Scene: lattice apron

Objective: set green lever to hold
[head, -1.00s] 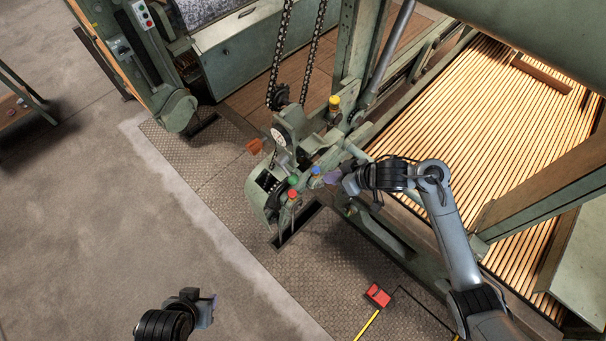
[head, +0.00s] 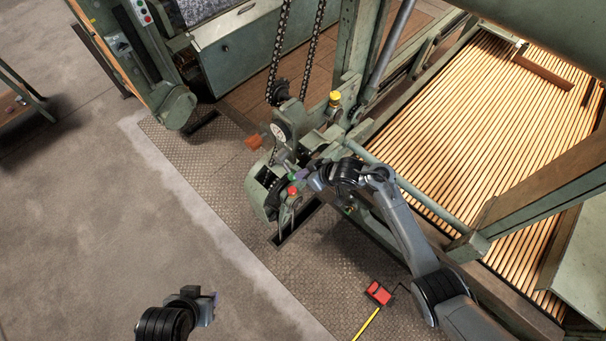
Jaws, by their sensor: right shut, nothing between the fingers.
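The lever console (head: 256,192) stands at the machine's corner in the head view. A small green knob (head: 291,177), apparently the green lever's top, shows just above a red-knobbed lever (head: 292,190). My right gripper (head: 303,176) is shut and empty, close beside the green knob on its right. I cannot tell whether it touches the knob. The blue knob is hidden behind my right gripper. The lever's setting and any hold mark are too small to read. My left gripper (head: 208,308) is low in the view, far from the console; its jaws are unclear.
A yellow knob (head: 335,98) and a round dial (head: 278,132) sit above the console. Chains (head: 309,55) hang behind it. The slatted bed (head: 480,120) lies to the right. A red box (head: 378,292) lies on the floor plate. The floor at left is clear.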

